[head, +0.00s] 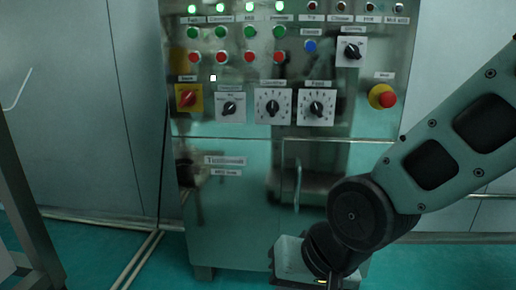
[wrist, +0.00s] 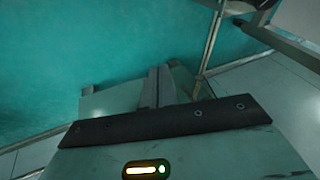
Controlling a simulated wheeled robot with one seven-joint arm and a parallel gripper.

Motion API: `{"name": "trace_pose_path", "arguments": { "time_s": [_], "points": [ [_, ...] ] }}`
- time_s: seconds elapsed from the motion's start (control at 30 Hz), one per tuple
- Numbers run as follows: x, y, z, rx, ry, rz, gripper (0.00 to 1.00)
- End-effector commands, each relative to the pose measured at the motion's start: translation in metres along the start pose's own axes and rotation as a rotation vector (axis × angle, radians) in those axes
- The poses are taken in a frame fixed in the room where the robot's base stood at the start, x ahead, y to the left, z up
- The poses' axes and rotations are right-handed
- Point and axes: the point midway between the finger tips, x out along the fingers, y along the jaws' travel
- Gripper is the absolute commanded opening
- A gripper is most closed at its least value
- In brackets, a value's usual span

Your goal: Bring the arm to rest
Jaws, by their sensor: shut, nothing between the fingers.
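My gripper (wrist: 156,88) shows in the wrist view with its two fingers together and nothing between them. It points toward the teal floor. In the head view, my arm comes in from the right and bends down in front of the control cabinet (head: 222,235). The gripper's body is at the bottom edge there, and its fingertips cannot be made out.
The cabinet carries green and red buttons, lit green lamps, black rotary knobs (head: 317,107), a red-yellow switch (head: 189,97) and a red emergency button (head: 387,99). A metal frame (head: 32,200) stands at the left. The teal floor (wrist: 50,75) looks clear below the gripper.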

Motion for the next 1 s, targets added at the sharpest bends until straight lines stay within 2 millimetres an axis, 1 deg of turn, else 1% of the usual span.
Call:
{"name": "trace_pose_path", "arguments": {
  "time_s": [0.03,0.1,0.3,0.33,0.53,0.67,1.0],
  "points": [
    [-0.015,0.012,0.015,-0.114,-0.048,0.047,0.00],
    [-0.030,0.030,0.036,-0.262,-0.125,0.104,0.00],
    [-0.075,0.078,0.086,-0.614,-0.350,0.217,0.00],
    [-0.085,0.075,0.085,-0.624,-0.360,0.219,0.00],
    [-0.124,0.058,0.071,-0.613,-0.354,0.215,0.00],
    [-0.155,0.046,0.062,-0.611,-0.353,0.214,0.00],
    [-0.249,0.009,0.034,-0.610,-0.353,0.214,0.00]
  ]
}}
